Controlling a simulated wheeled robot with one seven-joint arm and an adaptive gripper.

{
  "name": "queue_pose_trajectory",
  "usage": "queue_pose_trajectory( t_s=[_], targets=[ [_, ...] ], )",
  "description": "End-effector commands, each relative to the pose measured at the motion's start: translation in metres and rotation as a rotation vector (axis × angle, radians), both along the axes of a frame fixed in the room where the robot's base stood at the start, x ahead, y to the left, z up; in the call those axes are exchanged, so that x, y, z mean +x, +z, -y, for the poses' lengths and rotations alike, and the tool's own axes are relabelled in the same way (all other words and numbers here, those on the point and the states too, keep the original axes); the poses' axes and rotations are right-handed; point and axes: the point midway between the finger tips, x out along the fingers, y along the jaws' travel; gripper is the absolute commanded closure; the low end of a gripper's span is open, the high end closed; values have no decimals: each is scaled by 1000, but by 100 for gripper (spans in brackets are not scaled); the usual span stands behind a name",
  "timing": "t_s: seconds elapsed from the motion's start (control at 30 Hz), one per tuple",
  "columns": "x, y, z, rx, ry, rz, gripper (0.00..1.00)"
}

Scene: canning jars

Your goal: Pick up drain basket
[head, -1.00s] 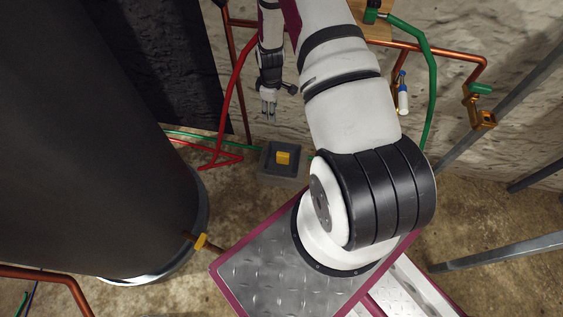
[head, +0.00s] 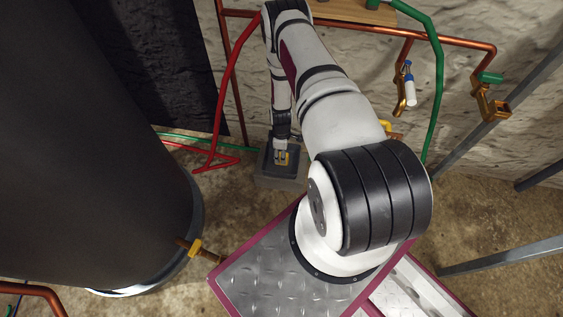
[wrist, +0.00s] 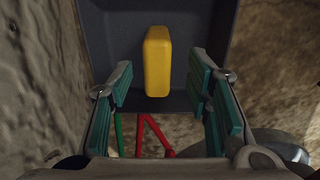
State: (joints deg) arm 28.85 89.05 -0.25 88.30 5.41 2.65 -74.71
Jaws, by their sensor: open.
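The yellow block (wrist: 158,58), which I take for the drain basket, sits inside an open grey square basin (head: 282,182) on the floor. In the wrist view the basin's wall (wrist: 103,45) shows beside the block. My gripper (head: 282,158) is open over the basin in the head view. In the wrist view my gripper (wrist: 160,78) has its teal-padded fingers on either side of the block's near end, with gaps on both sides. I cannot tell how far above the block the fingertips are. In the head view the gripper mostly hides the block.
A large dark tank (head: 90,150) stands to the left. Red tubing (head: 226,95) and green tubing (head: 185,137) run along the wall and floor beside the basin. Copper pipes (head: 430,34) cross the wall behind.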

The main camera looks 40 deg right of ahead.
Motion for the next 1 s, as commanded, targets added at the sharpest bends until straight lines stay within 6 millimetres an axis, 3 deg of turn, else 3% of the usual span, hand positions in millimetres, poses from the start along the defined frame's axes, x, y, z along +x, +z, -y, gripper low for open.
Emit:
queue_pose_trajectory(
  t_s=[0.23, 0.5, 0.77, 1.0],
  targets=[
    [0, -15, 1, 0, -2, 0, 55],
    [0, -52, 3, 0, -2, 0, 55],
    [1, -56, 3, 0, 0, 0, 55],
    [0, -56, 3, 0, 0, 0, 100]
  ],
)
